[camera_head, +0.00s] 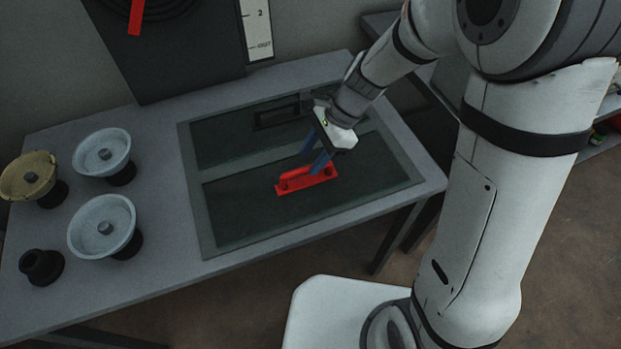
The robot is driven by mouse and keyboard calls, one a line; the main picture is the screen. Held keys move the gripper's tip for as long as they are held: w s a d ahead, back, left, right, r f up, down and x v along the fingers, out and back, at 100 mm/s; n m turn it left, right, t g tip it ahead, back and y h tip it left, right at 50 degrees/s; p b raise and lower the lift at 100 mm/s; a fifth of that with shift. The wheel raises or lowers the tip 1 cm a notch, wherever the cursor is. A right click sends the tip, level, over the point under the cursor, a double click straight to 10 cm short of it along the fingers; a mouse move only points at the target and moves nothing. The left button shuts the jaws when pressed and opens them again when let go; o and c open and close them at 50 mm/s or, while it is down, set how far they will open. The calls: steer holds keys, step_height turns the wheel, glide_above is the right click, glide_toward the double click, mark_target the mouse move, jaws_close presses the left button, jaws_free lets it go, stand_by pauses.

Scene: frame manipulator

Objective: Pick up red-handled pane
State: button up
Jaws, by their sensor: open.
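A dark rectangular pane (240,205) lies flat in a grey frame on the table, in its nearer half. A red handle (296,184) with a raised bar is fixed on this pane. My gripper (316,166) points down over the right part of the red handle. Its two bluish fingers are apart, and their tips are at or just above the handle bar. I cannot tell whether they touch it. A second dark pane (220,145) with a black handle (278,114) lies in the farther half, partly hidden by my gripper and arm.
Two pale dishes (92,160) (92,222), a yellow dish (28,178) and a black knob-like piece (42,267) stand on the table (165,255) at the left. A dark panel with a red pointer (136,16) stands behind. The table's front edge is clear.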

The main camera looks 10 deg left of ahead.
mark_target(308, 166)
steer(key=x, duration=0.6)
steer(key=shift+s+d+f, duration=0.1)
steer(key=shift+d+f, duration=0.05)
steer(key=shift+d, duration=0.1)
steer(key=shift+c, duration=0.3)
jaws_close()
stand_by(0.8)
